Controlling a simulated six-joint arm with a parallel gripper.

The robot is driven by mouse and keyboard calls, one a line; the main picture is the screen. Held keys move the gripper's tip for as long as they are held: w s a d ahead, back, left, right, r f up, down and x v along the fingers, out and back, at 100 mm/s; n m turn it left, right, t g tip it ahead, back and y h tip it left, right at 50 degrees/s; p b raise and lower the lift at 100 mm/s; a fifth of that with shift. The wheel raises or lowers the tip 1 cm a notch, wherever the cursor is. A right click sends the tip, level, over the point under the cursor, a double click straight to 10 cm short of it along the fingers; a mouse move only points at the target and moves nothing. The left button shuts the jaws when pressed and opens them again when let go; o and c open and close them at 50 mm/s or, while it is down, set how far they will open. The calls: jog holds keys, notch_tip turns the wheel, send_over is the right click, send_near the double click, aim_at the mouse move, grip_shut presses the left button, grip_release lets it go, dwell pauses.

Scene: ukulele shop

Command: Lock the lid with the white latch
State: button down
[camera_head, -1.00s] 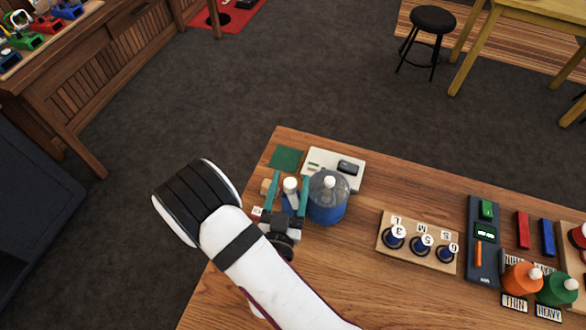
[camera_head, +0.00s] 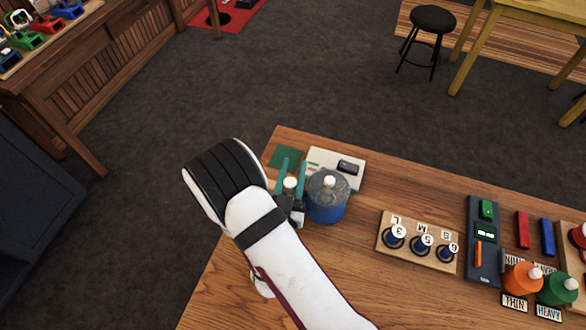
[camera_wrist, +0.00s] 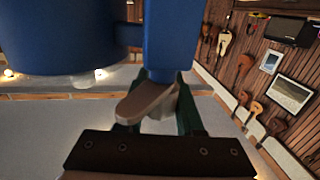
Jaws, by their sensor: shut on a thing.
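A blue round container (camera_head: 325,209) with a clear domed lid (camera_head: 327,183) and a white knob stands near the left end of the wooden table. Just left of it is a blue post with the white latch (camera_head: 290,184) on top. My gripper (camera_head: 290,178) has its green fingers on either side of the latch. In the wrist view the blue container (camera_wrist: 55,40) and blue post (camera_wrist: 172,40) fill the top. The pale latch (camera_wrist: 148,100) shows between the fingers (camera_wrist: 160,118), and my gripper is shut on it. My arm hides the post's lower part in the head view.
Behind the container lie a green square (camera_head: 286,157) and a white board with a dark block (camera_head: 348,167). To the right are a wooden stand with several numbered knobs (camera_head: 418,240), a dark device (camera_head: 484,240) and orange and green bottles (camera_head: 522,278). Bare tabletop lies in front.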

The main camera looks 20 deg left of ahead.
aim_at(285, 180)
jog(key=shift+n+y, duration=0.3)
jog(key=shift+y, duration=0.2)
jog(key=n+g+y, duration=0.1)
jog(key=n+y, duration=0.1)
jog(key=a+n+g+y, duration=0.1)
jog(key=y, duration=0.2)
jog(key=n+g+y, duration=0.1)
jog(key=n+y, duration=0.1)
jog(key=shift+s+a+n+g+y, duration=0.15)
jog(key=shift+s+n+g+y, duration=0.15)
jog(key=shift+g, duration=0.1)
jog(key=n+g+y, duration=0.1)
jog(key=g, duration=0.1)
jog(key=n+g+y, duration=0.2)
jog(key=s+a+n+g+y, duration=0.1)
jog(key=n+g+y, duration=0.1)
jog(key=shift+g, duration=0.3)
jog(key=shift+s+a+n+g, duration=0.1)
jog(key=shift+s+n+g, duration=0.05)
jog(key=shift+n+g, duration=0.15)
jog(key=c, duration=0.6)
grip_release()
jog(key=shift+o, duration=0.2)
jog(key=v, duration=1.5)
jog(key=shift+d+f, duration=0.15)
jog(key=shift+d, duration=0.2)
jog(key=shift+s, duration=0.15)
